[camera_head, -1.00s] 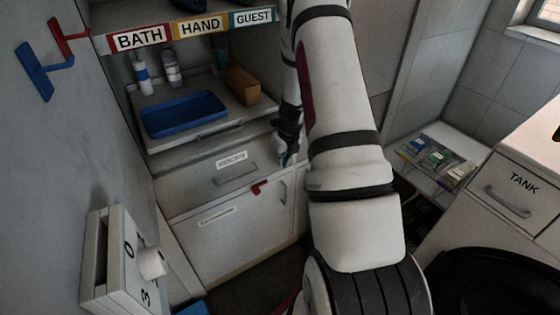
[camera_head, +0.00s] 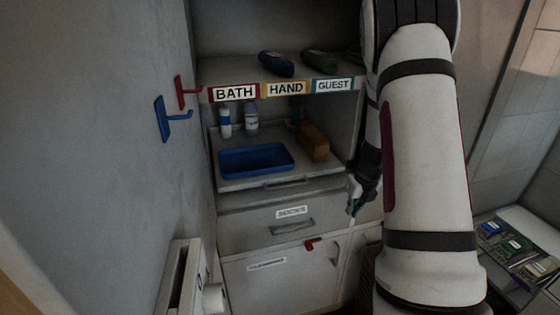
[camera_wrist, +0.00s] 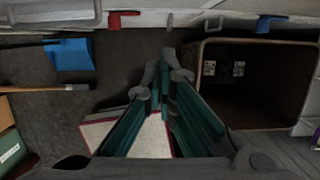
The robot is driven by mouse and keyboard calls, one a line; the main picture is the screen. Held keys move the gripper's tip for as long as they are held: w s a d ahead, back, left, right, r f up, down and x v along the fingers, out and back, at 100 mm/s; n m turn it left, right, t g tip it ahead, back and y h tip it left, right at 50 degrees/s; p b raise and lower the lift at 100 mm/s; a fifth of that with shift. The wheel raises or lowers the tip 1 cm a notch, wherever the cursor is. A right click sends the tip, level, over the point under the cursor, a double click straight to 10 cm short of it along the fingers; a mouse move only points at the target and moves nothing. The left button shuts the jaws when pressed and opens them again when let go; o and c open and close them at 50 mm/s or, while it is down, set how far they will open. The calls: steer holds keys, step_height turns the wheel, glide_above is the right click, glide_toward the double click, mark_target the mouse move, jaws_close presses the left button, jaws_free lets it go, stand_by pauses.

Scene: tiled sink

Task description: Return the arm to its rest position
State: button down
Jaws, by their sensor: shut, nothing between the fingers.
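My gripper (camera_head: 354,194) hangs at the lower end of my arm, in front of the right side of the cabinet in the head view. In the wrist view my gripper (camera_wrist: 165,68) has its greenish fingers together at the tips, with nothing between them. My arm rises on the right of the head view and hides part of the cabinet and wall behind it. The gripper appears apart from the drawer fronts, though its exact distance is hard to tell.
A red hook (camera_head: 313,244) is on the lower front. In the wrist view, an open bin (camera_wrist: 252,90) stands right and a blue dustpan (camera_wrist: 72,55) lies left on the floor.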

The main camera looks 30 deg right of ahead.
steer(key=s+a+r+n+t+y+p, duration=0.1)
steer(key=s+a+r+n+p, duration=0.15)
steer(key=a+r+n, duration=0.75)
steer(key=s+a+r+n+y+p, duration=0.1)
steer(key=s+a+r+n, duration=0.2)
steer(key=a+r+n, duration=0.7)
steer(key=s+a+r+n, duration=0.3)
steer(key=s+n, duration=0.3)
steer(key=s+a+r+n+h+p, duration=0.1)
steer(key=s+a+r+n, duration=0.2)
steer(key=s+n, duration=0.3)
steer(key=s+a+r+n+p, duration=0.1)
steer(key=s+a+r+n, duration=0.3)
steer(key=s, duration=0.4)
steer(key=shift+s+r+n, duration=0.15)
steer(key=shift+r+n, duration=0.6)
steer(key=shift+n, duration=0.35)
steer(key=shift+a, duration=0.1)
